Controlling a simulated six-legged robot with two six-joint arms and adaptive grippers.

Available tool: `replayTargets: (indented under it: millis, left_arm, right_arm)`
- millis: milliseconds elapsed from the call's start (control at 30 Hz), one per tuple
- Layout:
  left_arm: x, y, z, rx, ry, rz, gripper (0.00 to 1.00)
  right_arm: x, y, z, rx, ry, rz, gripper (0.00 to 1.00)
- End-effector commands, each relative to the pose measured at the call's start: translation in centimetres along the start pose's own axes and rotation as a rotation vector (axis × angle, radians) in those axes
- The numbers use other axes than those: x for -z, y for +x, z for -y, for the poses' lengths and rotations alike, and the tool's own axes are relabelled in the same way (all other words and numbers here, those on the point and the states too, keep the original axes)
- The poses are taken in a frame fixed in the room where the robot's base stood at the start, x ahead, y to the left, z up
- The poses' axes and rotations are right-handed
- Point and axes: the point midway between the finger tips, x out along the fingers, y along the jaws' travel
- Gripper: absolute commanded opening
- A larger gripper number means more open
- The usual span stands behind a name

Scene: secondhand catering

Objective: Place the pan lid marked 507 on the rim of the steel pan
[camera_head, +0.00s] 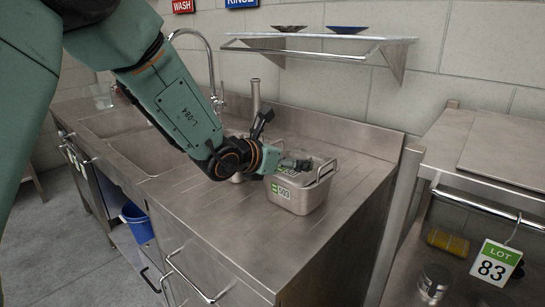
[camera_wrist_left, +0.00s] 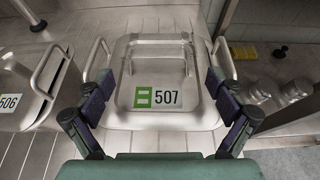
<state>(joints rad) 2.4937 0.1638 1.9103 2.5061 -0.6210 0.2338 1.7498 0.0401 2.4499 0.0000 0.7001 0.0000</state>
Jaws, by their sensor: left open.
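The pan lid marked 507 (camera_wrist_left: 145,118) is a flat steel plate with a raised bar handle (camera_wrist_left: 160,38) and a green-and-white label. It lies over the top of the steel pan (camera_head: 296,198), between the pan's two side handles; I cannot tell whether it sits evenly on the rim. The pan stands on the steel counter, with a label on its front. My left gripper (camera_head: 303,164) is over the pan. In the left wrist view its open fingers (camera_wrist_left: 160,85) are on either side of the lid, holding nothing. My right gripper is not in view.
An item marked 506 (camera_wrist_left: 12,103) with a bar handle is left of the lid. The sink (camera_head: 140,145) and faucet are at the left, a wall shelf (camera_head: 320,38) above. The front counter (camera_head: 230,225) is clear.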

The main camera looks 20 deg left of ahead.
Motion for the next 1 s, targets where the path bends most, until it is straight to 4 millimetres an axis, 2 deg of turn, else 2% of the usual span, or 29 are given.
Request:
replayTargets:
  millis: [300,500,700,1000]
  left_arm:
    - [-0.1,-6.4,0.0,0.0,-0.008,0.004,0.94]
    - [-0.1,-8.9,-0.1,-0.002,-0.006,0.004,0.94]
    - [0.0,-9.9,0.1,0.001,-0.002,0.0,0.94]
    - [0.1,-10.0,0.1,0.002,-0.001,0.0,0.94]
  right_arm:
    - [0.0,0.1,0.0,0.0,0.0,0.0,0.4]
    - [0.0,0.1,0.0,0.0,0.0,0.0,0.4]
    - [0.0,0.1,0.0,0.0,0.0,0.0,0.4]
    - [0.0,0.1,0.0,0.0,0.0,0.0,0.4]
